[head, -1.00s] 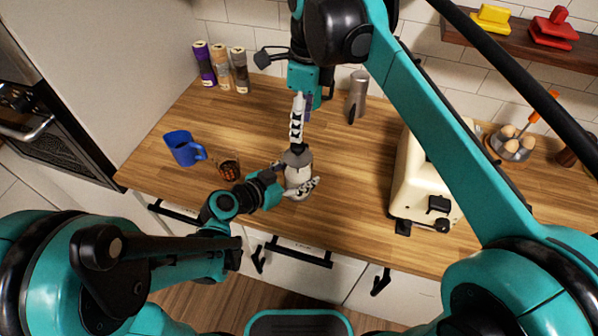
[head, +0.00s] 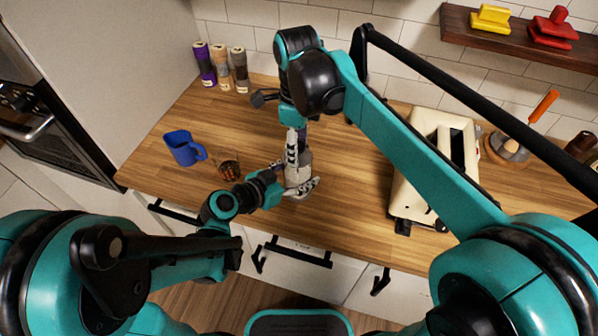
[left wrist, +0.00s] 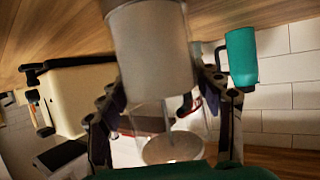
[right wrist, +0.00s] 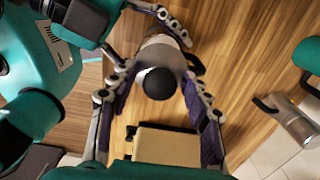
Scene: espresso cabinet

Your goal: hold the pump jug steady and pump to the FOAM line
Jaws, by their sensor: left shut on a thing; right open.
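The pump jug (head: 303,176) stands on the wooden counter, with a grey upper part and a dark round knob that shows in the right wrist view (right wrist: 159,83). My left gripper (head: 284,180) is shut on the jug from the left, low on its side. In the left wrist view its fingers (left wrist: 165,105) lie on both sides of the jug, which has a grey cylinder and a clear part (left wrist: 150,50). My right gripper (head: 297,147) is open above the jug, pointing down. Its fingers (right wrist: 158,85) stand either side of the knob, apart from it. I cannot make out the FOAM line.
A glass with dark contents (head: 229,167) and a blue mug (head: 182,148) stand left of the jug. A cream toaster (head: 407,190) stands to the right. The counter between jug and toaster is clear.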

